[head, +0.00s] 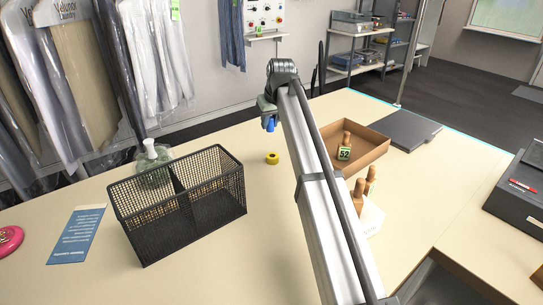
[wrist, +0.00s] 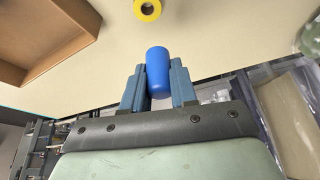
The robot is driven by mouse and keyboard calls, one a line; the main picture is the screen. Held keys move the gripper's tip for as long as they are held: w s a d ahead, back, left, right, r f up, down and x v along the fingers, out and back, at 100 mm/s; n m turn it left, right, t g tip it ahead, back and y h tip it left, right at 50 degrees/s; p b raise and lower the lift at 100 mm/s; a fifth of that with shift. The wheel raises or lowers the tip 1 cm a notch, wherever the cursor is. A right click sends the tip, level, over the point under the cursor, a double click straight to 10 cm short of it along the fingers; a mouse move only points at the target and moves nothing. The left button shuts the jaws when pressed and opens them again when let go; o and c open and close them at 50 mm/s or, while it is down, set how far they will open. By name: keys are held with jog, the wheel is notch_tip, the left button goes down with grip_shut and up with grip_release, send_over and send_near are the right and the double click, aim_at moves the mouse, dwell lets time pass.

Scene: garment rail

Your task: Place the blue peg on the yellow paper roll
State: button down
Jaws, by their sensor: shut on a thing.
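My gripper (wrist: 158,88) is shut on the blue peg (wrist: 157,68) in the wrist view, one finger on each side of it. In the head view my gripper (head: 269,114) is above the table, and the blue peg (head: 270,125) hangs below its fingers. The yellow paper roll (head: 272,158) stands on the table below the peg, with a clear gap between them. In the wrist view the roll (wrist: 148,8) is at the top edge, its dark centre hole showing, apart from the peg.
A black mesh basket (head: 196,232) with a divider stands left of the roll. A brown tray (head: 372,150) holding a wooden piece with a green 52 tag (head: 344,153) is to the right. A white block (head: 372,215) with wooden pegs stands nearer, beside my arm. Table around the roll is clear.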

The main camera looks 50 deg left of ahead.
aim_at(272, 156)
jog(key=shift+w+a+f, duration=0.2)
jog(key=shift+w+f, duration=0.4)
jog(key=shift+f, duration=4.7)
jog(key=shift+f, duration=0.1)
jog(key=c, duration=0.9)
grip_release()
jog(key=v, duration=1.2)
jog(key=shift+d, duration=0.1)
jog(key=shift+w, duration=0.1)
